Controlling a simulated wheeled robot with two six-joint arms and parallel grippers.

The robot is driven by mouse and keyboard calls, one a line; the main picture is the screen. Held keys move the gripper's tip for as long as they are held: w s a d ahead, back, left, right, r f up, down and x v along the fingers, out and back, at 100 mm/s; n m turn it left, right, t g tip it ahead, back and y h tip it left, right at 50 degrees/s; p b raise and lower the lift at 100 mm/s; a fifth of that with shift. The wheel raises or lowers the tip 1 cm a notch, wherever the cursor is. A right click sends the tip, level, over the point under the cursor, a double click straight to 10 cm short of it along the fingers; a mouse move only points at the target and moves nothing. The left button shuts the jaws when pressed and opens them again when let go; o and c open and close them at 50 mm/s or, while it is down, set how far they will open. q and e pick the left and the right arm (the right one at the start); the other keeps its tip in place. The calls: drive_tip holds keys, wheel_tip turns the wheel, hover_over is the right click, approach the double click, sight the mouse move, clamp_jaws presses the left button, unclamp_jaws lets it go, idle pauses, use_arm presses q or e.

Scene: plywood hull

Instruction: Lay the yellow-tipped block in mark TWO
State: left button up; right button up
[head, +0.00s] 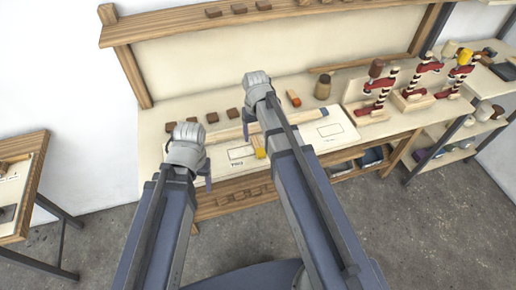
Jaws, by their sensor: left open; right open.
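The yellow-tipped block (258,147) lies on the pale board (345,120) on the workbench, just left of my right forearm. Mark TWO (241,153) is an outlined rectangle on that board, immediately left of the block; its lettering is small. The block looks beside the outline rather than in it. My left gripper (207,182) is at the bench's front edge, left of mark TWO, open and apart from the block. My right gripper (245,128) is over the bench behind the block, open; its fingers are mostly hidden by its wrist.
A second outlined mark (329,130) is on the board's right part. A red-tipped block (294,98) and a brown jar (322,87) stand behind. Several dark brown blocks (212,118) line the bench's back left. Red clamps (377,90) stand at right. A wooden strip (222,134) lies along the board's back.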

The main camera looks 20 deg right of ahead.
sight(258, 145)
drive_tip(key=f+b, duration=0.2)
drive_tip(key=s+f+b, duration=0.1)
drive_tip(key=shift+d+f, duration=0.25)
drive_tip(key=shift+f, duration=0.1)
drive_tip(key=shift+f+b, duration=0.45)
drive_tip(key=shift+b, duration=0.05)
drive_tip(key=shift+r, duration=0.1)
drive_tip(key=shift+c, duration=0.3)
clamp_jaws()
